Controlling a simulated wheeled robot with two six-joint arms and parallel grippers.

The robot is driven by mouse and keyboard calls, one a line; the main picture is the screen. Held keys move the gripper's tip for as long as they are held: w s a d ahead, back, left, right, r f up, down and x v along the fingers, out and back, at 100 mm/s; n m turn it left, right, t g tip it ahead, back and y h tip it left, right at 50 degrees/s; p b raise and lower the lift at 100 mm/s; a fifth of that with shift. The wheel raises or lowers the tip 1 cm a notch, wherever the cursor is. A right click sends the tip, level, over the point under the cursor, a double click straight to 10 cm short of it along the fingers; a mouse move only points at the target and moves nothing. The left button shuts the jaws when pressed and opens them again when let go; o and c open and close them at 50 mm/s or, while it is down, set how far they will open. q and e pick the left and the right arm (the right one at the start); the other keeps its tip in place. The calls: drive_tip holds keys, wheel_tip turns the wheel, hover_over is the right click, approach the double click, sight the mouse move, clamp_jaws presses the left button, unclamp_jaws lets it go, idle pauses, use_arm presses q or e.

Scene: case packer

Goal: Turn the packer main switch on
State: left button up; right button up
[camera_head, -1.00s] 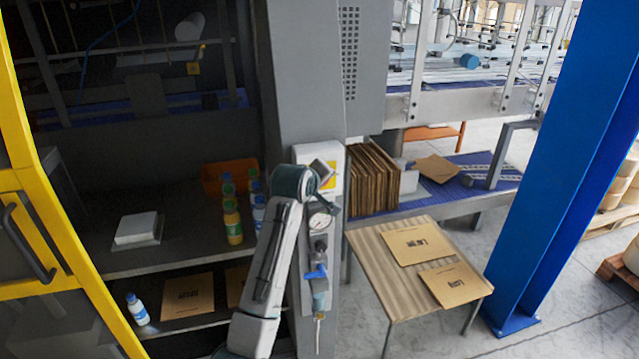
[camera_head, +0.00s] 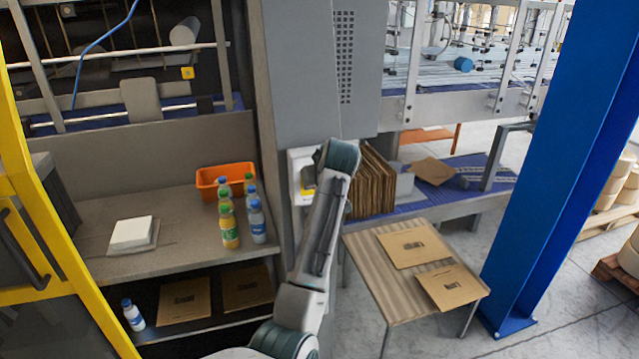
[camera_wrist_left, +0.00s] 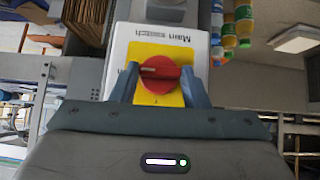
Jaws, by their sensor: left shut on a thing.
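The packer main switch is a red rotary knob (camera_wrist_left: 160,74) on a yellow plate (camera_wrist_left: 158,98), set in a white box labelled "Main switch" (camera_wrist_left: 155,37). My left gripper (camera_wrist_left: 160,70) has its two blue-grey fingers on either side of the knob and is shut on it. The knob's raised grip lies roughly crosswise between the fingers in the wrist view. In the head view the white switch box (camera_head: 296,163) is mostly hidden behind my left arm, which also hides the gripper and knob. My right gripper is not in view.
The packer interior is lit, with bottles (camera_head: 229,225), an orange bin (camera_head: 222,180) and a lower shelf at left. A small table (camera_head: 372,258) with flat cartons stands right of the switch column. A blue post (camera_head: 560,150) rises farther right.

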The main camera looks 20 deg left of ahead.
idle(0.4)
use_arm(q)
drive_tip(key=o, duration=1)
drive_tip(key=shift+c, duration=0.2)
drive_tip(key=b+v, duration=0.5)
drive_tip(key=v, duration=0.5)
drive_tip(key=shift+d+r, duration=0.25)
drive_tip(key=shift+d, duration=0.05)
